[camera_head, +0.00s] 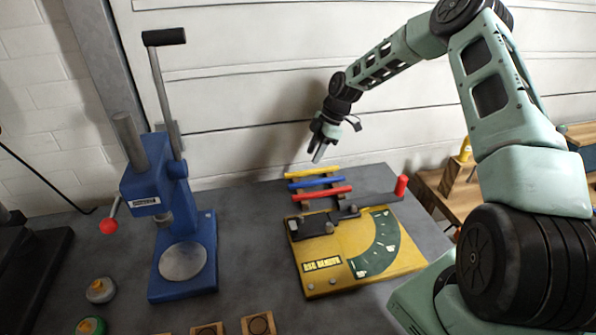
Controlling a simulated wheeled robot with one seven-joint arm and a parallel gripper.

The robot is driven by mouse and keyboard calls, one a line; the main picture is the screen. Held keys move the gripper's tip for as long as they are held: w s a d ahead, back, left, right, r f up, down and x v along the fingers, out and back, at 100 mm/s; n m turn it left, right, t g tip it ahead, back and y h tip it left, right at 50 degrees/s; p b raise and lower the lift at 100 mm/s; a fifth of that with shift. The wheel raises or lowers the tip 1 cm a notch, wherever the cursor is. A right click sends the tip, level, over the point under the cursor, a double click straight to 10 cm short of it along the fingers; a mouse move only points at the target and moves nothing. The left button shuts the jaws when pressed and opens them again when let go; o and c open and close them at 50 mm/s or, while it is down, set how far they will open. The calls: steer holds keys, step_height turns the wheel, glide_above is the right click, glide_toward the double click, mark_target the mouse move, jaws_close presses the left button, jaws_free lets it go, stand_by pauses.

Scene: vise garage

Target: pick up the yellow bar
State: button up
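The three bars lie roughly parallel, crosswise on the rack. My gripper (319,153) hangs above the yellow bar, its fingers pointing down and apart from the bar. The fingers overlap in this view, so I cannot tell whether they are open or shut. I see nothing held between them.
A yellow bar bender plate (322,283) with a green arc stands in front of the rack. A blue arbor press (182,226) with a tall lever stands at left. A red cylinder (401,186) stands right of the bars. The wall is close behind.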

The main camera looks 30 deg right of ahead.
mark_target(306, 171)
steer(key=shift+p+x, duration=1.4)
steer(key=shift+x, duration=1.45)
steer(key=shift+s, duration=0.1)
jaws_close()
